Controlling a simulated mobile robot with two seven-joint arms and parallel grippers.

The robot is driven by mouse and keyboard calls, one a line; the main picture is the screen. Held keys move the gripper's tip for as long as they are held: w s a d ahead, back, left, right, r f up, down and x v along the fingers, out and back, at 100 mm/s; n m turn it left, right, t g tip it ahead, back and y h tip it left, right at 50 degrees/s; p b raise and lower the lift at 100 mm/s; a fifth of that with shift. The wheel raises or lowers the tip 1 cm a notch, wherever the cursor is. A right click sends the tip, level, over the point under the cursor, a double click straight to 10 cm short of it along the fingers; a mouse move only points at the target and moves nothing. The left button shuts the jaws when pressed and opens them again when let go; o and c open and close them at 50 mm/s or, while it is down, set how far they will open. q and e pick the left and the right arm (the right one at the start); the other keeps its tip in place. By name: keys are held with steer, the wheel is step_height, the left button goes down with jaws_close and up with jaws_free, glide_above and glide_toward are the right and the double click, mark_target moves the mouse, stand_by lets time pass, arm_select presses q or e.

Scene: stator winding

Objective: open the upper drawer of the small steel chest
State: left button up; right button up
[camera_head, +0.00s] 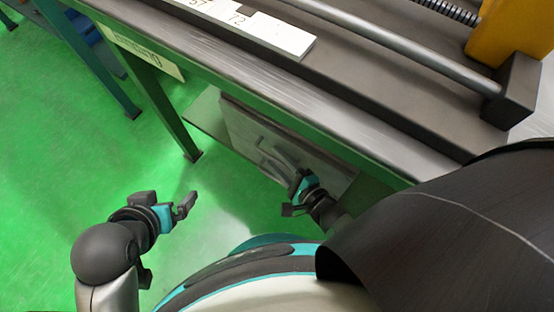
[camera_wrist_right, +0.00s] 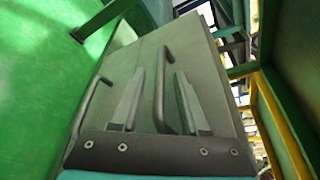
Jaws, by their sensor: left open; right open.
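The small steel chest (camera_head: 243,128) stands low under the bench in the head view. Its grey front (camera_wrist_right: 205,65) fills the middle of the right wrist view, turned sideways with the floor at left. The upper drawer's bar handle (camera_wrist_right: 159,85) lies between the two fingers of my open right gripper (camera_wrist_right: 160,100). The fingers are not closed on it, and I cannot tell whether they touch it. The lower handle (camera_wrist_right: 88,98) is further left. In the head view, my right gripper (camera_head: 292,192) is at the chest front. My left gripper (camera_head: 185,200) is open and empty, away from the chest.
The workbench (camera_head: 270,95) runs above the chest, with its edge over my right arm. White numbered plates (camera_head: 280,35) and a metal rod (camera_head: 400,45) lie on top. A bench leg (camera_head: 165,110) stands left of the chest. The green floor (camera_head: 60,150) is clear around my left gripper.

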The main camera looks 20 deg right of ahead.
steer(key=shift+w, duration=0.15)
jaws_close()
stand_by(0.4)
stand_by(1.0)
